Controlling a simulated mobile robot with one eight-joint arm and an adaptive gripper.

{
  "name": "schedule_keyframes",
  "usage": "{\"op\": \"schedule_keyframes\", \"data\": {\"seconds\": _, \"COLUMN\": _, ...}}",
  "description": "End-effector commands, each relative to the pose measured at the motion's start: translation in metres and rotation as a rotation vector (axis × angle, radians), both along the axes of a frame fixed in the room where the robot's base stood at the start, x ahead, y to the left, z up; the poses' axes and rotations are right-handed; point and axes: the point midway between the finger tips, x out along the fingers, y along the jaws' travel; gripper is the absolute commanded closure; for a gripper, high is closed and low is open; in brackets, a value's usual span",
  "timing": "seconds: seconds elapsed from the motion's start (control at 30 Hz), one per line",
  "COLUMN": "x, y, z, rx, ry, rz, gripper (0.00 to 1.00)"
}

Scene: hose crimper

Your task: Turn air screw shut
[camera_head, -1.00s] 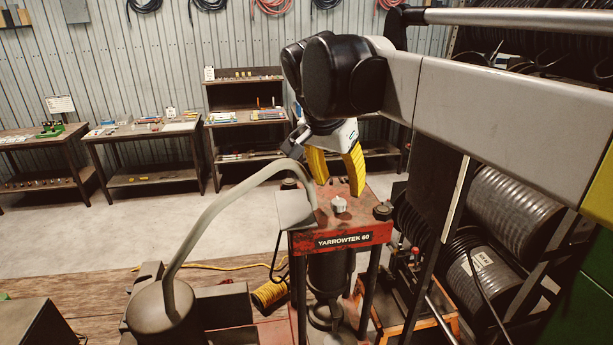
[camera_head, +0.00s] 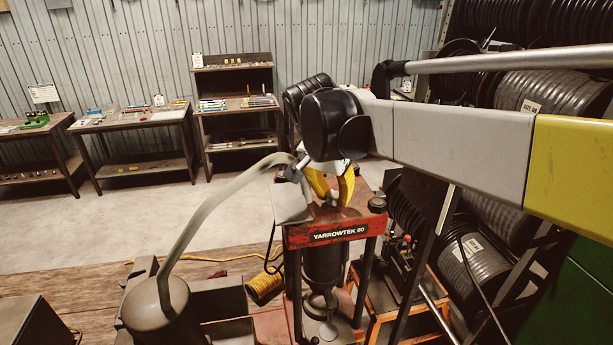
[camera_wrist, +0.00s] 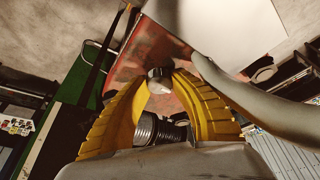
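The air screw (camera_head: 332,195) is a small grey knob on the top plate of the red press marked YARROWTEK 60 (camera_head: 340,234). My gripper (camera_head: 333,199) points down at it, with one yellow finger on each side of the knob. In the wrist view, the air screw (camera_wrist: 159,80) sits between the two yellow fingertips (camera_wrist: 161,77). The fingers are apart, and their tips are very close to the knob. I cannot make out firm contact on both sides.
A bent grey tube (camera_head: 202,215) rises from the left and ends by the press top; it also passes close to the right finger in the wrist view (camera_wrist: 240,100). Dark hose reels (camera_head: 480,265) stand at right. Benches (camera_head: 135,120) and shelves stand behind, across clear floor.

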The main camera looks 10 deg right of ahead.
Motion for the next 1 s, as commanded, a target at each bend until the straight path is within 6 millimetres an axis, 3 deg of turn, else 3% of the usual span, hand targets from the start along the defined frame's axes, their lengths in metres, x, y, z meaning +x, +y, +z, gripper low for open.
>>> {"op": "schedule_keyframes", "data": {"seconds": 0.47, "x": -0.0007, "y": -0.0003, "z": -0.0014, "rx": 0.001, "ry": 0.0, "rz": 0.062, "gripper": 1.0}}
{"op": "schedule_keyframes", "data": {"seconds": 1.0, "x": -0.0008, "y": -0.0013, "z": -0.0024, "rx": 0.002, "ry": 0.0, "rz": 0.503, "gripper": 1.0}}
